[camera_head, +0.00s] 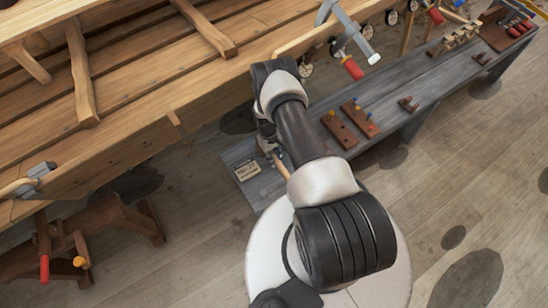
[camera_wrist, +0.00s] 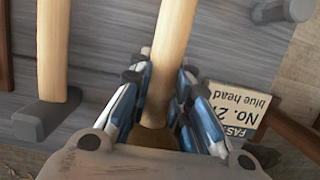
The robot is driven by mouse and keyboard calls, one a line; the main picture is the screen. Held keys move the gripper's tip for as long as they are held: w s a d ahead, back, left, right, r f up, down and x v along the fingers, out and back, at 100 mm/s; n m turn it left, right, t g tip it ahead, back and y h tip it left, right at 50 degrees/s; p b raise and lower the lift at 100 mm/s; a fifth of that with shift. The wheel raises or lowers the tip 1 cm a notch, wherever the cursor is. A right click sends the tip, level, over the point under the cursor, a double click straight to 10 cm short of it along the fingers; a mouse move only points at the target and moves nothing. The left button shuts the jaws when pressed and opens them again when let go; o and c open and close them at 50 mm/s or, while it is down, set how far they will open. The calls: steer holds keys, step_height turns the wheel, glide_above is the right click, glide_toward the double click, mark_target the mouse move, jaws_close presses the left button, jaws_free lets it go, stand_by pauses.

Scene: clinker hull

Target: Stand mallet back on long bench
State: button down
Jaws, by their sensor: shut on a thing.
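In the wrist view, my gripper (camera_wrist: 160,88) has its blue-padded fingers on both sides of a pale wooden handle, which I take to be the mallet (camera_wrist: 172,35). The handle runs from the top edge down between the fingers, and its lower end is mostly hidden by the gripper. The long bench (camera_head: 290,150) is grey, and its planks lie behind the handle in the wrist view (camera_wrist: 110,35). I cannot tell whether the mallet touches the bench. In the head view my arm covers most of the gripper and mallet at the bench's near left end.
A label card (camera_wrist: 235,105), also in the head view (camera_head: 247,170), is right of the fingers. Brown blocks (camera_head: 338,130) and other tools occupy the bench farther right. The wooden hull (camera_head: 150,85) stands beside the bench.

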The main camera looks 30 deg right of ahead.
steer(key=shift+f+b, duration=0.45)
steer(key=shift+b, duration=0.05)
steer(key=c, duration=1.4)
jaws_free()
steer(key=p+v, duration=0.1)
steer(key=v, duration=0.1)
steer(key=s+p+v, duration=0.1)
steer(key=p+v, duration=0.1)
steer(key=v, duration=0.1)
steer(key=s+p+v, duration=0.1)
steer(key=p+v, duration=0.1)
steer(key=v, duration=0.1)
steer(key=shift+r, duration=0.2)
